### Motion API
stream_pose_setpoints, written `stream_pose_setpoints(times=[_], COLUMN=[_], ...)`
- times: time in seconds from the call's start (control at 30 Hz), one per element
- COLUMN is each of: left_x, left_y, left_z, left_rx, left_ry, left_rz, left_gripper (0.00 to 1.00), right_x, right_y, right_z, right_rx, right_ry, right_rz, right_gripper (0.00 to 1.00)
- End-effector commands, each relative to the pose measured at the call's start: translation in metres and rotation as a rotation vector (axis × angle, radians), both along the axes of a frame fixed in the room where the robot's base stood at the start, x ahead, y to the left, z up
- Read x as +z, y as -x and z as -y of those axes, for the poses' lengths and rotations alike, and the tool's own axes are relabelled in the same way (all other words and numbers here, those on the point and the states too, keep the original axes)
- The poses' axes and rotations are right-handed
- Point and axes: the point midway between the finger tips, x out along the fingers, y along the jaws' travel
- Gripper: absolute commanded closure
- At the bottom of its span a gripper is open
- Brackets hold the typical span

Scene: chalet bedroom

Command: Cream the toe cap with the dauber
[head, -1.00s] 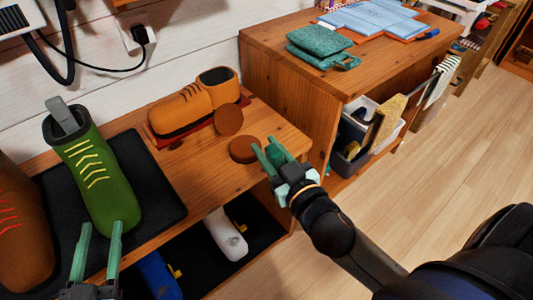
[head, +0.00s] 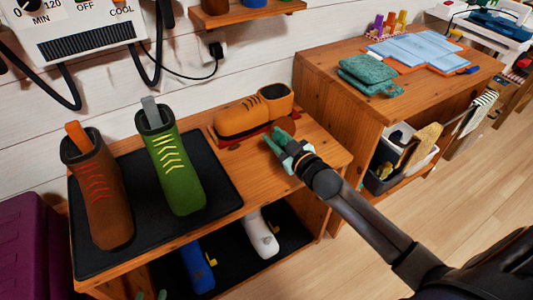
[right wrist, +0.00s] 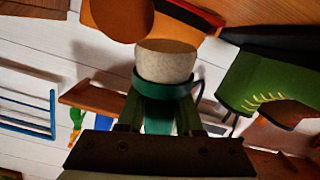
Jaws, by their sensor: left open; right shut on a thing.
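The orange low shoe (head: 238,120) stands on a reddish base on the wooden bench, its toe to the left. My right gripper (head: 280,142) is in front of the shoe, shut on the dauber. In the right wrist view the dauber's green collar (right wrist: 165,87) sits between the fingers, with a pale speckled pad (right wrist: 166,66) and a tan end face. The orange shoe (right wrist: 112,18) shows just beyond the pad; I cannot tell whether they touch.
A green boot (head: 178,172) and a brown boot (head: 101,200) stand on a black mat (head: 222,192) at left. Blue (head: 198,266) and white (head: 260,235) shoes are below. A higher cabinet at right holds a teal cloth (head: 366,70).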

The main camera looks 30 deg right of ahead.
Motion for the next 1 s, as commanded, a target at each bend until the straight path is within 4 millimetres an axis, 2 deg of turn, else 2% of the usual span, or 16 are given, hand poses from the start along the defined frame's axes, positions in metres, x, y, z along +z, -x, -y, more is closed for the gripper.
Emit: stream_pose_setpoints(times=[0.03, 0.1, 0.2, 0.33, 0.47, 0.77, 0.8, 1.0], left_x=[-0.003, -0.013, -0.022, -0.03, -0.04, -0.072, -0.064, -0.045], left_y=[0.009, 0.018, 0.027, 0.032, 0.033, 0.036, 0.031, 0.013], left_z=[0.001, 0.002, 0.004, 0.004, 0.003, -0.003, -0.004, -0.006], left_rx=[0.002, 0.002, 0.003, 0.003, 0.003, 0.01, 0.009, 0.008], left_ry=[0.001, 0.002, 0.003, 0.003, 0.001, -0.008, -0.008, -0.011], left_rz=[-0.055, -0.11, -0.162, -0.192, -0.195, -0.19, -0.168, -0.06], left_gripper=[0.5, 0.5, 0.5, 0.5, 0.5, 0.5, 0.5, 0.5], right_x=[0.013, 0.018, 0.023, 0.023, 0.012, -0.025, -0.022, -0.028], right_y=[-0.013, -0.023, -0.033, -0.038, -0.038, -0.038, -0.038, -0.038], right_z=[0.016, 0.031, 0.046, 0.055, 0.056, 0.055, 0.056, 0.055], right_rx=[-0.011, -0.02, -0.03, -0.037, -0.038, -0.039, -0.038, -0.038], right_ry=[0.014, 0.021, 0.03, 0.034, 0.035, 0.035, 0.035, 0.034], right_rz=[-0.001, -0.006, -0.012, -0.016, -0.017, -0.018, -0.017, -0.017], right_gripper=[1.0, 1.0, 1.0, 1.0, 1.0, 1.0, 1.0, 1.0])
